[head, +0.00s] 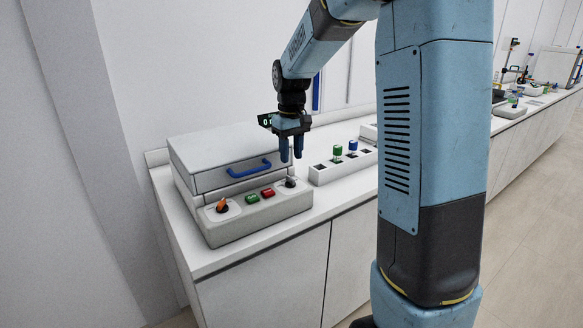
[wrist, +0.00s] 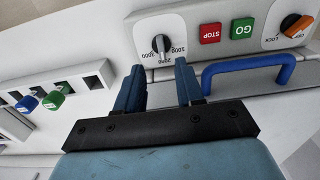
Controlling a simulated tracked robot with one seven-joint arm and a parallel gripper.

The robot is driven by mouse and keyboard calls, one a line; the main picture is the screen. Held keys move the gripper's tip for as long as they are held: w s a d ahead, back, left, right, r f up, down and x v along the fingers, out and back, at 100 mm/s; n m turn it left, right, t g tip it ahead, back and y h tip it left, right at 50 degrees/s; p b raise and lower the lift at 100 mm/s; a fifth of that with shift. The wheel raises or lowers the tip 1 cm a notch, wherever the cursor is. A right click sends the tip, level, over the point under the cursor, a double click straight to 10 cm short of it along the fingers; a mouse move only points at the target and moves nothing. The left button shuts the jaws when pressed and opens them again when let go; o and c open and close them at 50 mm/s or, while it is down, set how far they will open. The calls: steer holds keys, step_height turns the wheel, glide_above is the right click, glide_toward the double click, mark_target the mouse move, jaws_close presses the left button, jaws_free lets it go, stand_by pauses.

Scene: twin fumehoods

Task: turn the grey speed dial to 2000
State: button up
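The grey speed dial (head: 290,182) is at the right end of the white machine's front panel. In the wrist view the dial (wrist: 161,44) sits on a pale plate, with upside-down numbers around it; I cannot read its exact setting. My gripper (head: 291,158) points down just above the dial in the head view. In the wrist view my gripper (wrist: 159,68) has its two blue fingers apart, with nothing between them. The dial lies just beyond the fingertips, roughly in line with the gap. I see no contact.
The panel also carries a red STOP button (wrist: 210,33), a green GO button (wrist: 242,28) and an orange lock knob (head: 222,206). A blue handle (head: 249,169) juts from the lid close by. A white rack (head: 320,175) with green and blue vials stands to the right.

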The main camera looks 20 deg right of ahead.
step_height(320, 180, up, 6)
steer(key=shift+r, duration=0.2)
steer(key=shift+w, duration=0.1)
steer(key=s+d+r+m+t, duration=0.1)
steer(key=s+t, duration=0.4)
steer(key=s, duration=2.4)
steer(key=r+m, duration=0.1)
steer(key=m, duration=0.1)
steer(key=shift+s+d+m+t, duration=0.25)
steer(key=shift+d+m+t, duration=0.05)
steer(key=shift+d, duration=0.1)
steer(key=shift+d, duration=0.1)
